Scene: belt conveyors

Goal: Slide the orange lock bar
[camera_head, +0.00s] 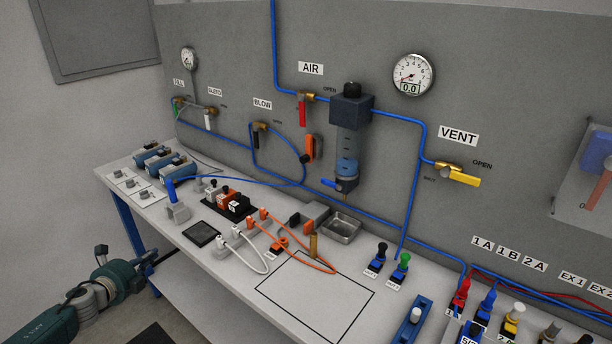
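An orange bar-shaped part (309,148) is on the grey wall panel, left of the air filter, with a dark block beside it and a black knob at its lower left. I take it for the lock bar; its slot or track is too small to make out. My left arm comes in at the lower left, in front of the bench. The dark end piece of my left gripper (101,252) is small there, well apart from the orange bar and touching nothing I can see. Its fingers are not clear. My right gripper is out of view.
The white bench (230,279) carries orange and white cables, a metal tray (341,229), blue devices at its left end and colored plugs at the right. Blue tubing and a yellow vent valve (458,178) are on the wall. The black-outlined bench area is mostly clear.

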